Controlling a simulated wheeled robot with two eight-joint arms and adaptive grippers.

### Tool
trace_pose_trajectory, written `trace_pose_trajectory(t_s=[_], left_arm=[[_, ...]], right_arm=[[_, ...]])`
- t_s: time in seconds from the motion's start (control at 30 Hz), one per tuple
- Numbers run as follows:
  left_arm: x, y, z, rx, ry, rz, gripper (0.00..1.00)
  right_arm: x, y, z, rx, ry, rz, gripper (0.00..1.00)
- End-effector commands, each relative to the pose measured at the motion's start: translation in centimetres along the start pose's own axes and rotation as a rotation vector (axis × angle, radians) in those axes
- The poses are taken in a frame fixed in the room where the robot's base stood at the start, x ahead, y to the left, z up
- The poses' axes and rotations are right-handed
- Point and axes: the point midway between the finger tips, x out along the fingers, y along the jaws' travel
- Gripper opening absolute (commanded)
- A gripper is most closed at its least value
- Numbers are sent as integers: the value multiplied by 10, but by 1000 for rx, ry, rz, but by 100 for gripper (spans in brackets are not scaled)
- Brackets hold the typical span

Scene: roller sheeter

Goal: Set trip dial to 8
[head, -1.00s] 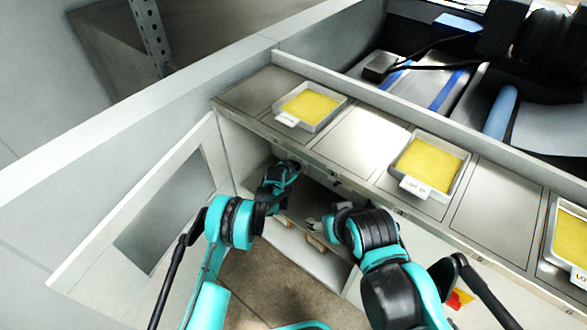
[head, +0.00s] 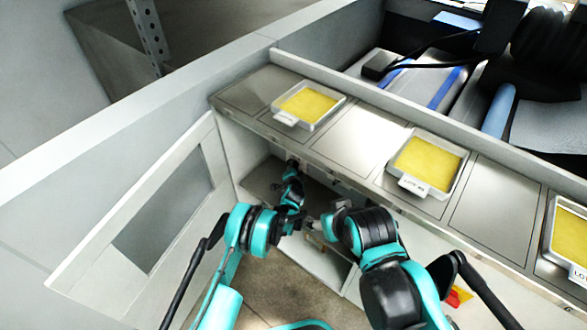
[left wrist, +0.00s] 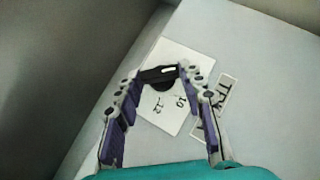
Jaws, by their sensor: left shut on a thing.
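The trip dial (left wrist: 157,76) is a black knob with a small pale mark, seen in the left wrist view. My left gripper (left wrist: 163,77) is shut on the dial, one finger on each side. In the head view my left gripper (head: 292,166) reaches into the open cabinet below the counter, and the dial cannot be made out there. My right gripper (head: 313,224) is small and partly hidden by its own arm; its jaws are unclear.
The cabinet door (head: 120,215) stands open at left. The counter (head: 345,138) above carries metal trays with yellow sheets, one tray (head: 333,112) nearest the arms' left side. A lettered label (left wrist: 225,95) lies beside the scale plate. The cabinet walls leave little room around my left arm.

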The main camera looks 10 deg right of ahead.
Motion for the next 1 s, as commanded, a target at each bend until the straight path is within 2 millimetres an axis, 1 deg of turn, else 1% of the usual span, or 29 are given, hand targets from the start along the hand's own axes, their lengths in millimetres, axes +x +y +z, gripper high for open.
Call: trace_pose_trajectory(t_s=[0.07, 0.1, 0.13, 0.17, 0.43, 0.57, 0.67, 0.9, 1.0], left_arm=[[0, 1, 0, 0, -1, 1, 10], [0, 1, 0, 0, -1, 1, 50], [0, 0, 0, 0, -1, 2, 58], [0, 0, 0, 0, -1, 2, 60], [0, 0, 0, -1, -1, 1, 60], [-9, 0, 0, 0, 0, 2, 60], [-25, 0, 0, 1, 0, 2, 60], [-78, 0, 0, 1, 0, 2, 60], [-97, 0, 0, 0, 1, 2, 60]], right_arm=[[0, 0, 0, 0, 0, 0, 60], [0, 0, 0, 0, 0, 0, 60], [0, 0, 0, 0, 0, 0, 60], [0, 0, 0, 0, 0, 0, 60], [0, 0, 0, 0, 0, 0, 60], [0, 0, 0, 0, 0, 0, 60], [0, 0, 0, 0, 0, 0, 60], [0, 0, 0, 0, 0, 0, 60], [0, 0, 0, 0, 0, 0, 60]])
